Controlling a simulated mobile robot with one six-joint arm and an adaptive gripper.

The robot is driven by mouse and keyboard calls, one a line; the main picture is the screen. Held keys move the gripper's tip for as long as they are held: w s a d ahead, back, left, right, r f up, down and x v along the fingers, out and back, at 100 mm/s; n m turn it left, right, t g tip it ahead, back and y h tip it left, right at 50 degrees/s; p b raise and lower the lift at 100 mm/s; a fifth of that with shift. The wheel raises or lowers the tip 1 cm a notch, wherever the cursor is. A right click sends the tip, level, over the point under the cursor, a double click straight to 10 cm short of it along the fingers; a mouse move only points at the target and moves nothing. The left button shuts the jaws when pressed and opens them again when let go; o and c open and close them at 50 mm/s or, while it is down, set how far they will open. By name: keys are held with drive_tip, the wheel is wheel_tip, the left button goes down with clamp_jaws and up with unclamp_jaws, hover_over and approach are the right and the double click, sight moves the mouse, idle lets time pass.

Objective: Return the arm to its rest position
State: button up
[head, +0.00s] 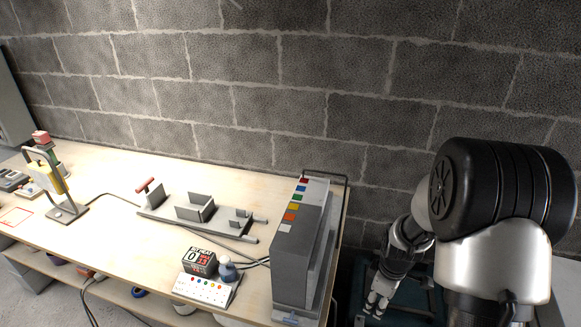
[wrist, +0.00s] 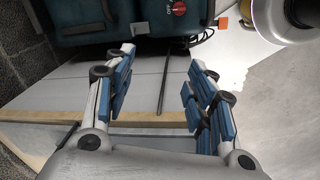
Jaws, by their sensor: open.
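My gripper (head: 378,297) hangs to the right of the workbench in the head view, beyond the bench's right end, fingers pointing down. In the wrist view my gripper (wrist: 163,92) shows two fingers with blue pads spread well apart. Nothing is between the pads; a thin dark rod (wrist: 163,85) shows in the gap, farther off. My arm (head: 500,200) is bent at the right of the head view. It is apart from the bench and everything on it.
The bench (head: 110,225) carries a grey cabinet with coloured squares (head: 298,250) at its right end, a grey fixture with a red handle (head: 195,210), a small box with a display (head: 200,263) and a yellow item on a stand (head: 52,178). A block wall (head: 250,80) stands behind.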

drive_tip(key=s+a+r+m+t, duration=0.1)
drive_tip(key=s+a+r+m, duration=0.25)
drive_tip(key=r, duration=0.65)
drive_tip(key=s+a+r+m+t, duration=0.15)
drive_tip(key=s+r, duration=0.25)
drive_tip(key=r, duration=0.5)
drive_tip(key=s+a+r+m, duration=0.2)
drive_tip(key=s+r+m, duration=0.1)
drive_tip(key=s, duration=0.4)
drive_tip(key=s+a+r+m, duration=0.2)
drive_tip(key=s+r, duration=0.2)
drive_tip(key=s, duration=0.4)
drive_tip(key=shift+a+r+m+t, duration=0.3)
drive_tip(key=shift+r+m+t, duration=0.1)
drive_tip(key=shift+t, duration=0.05)
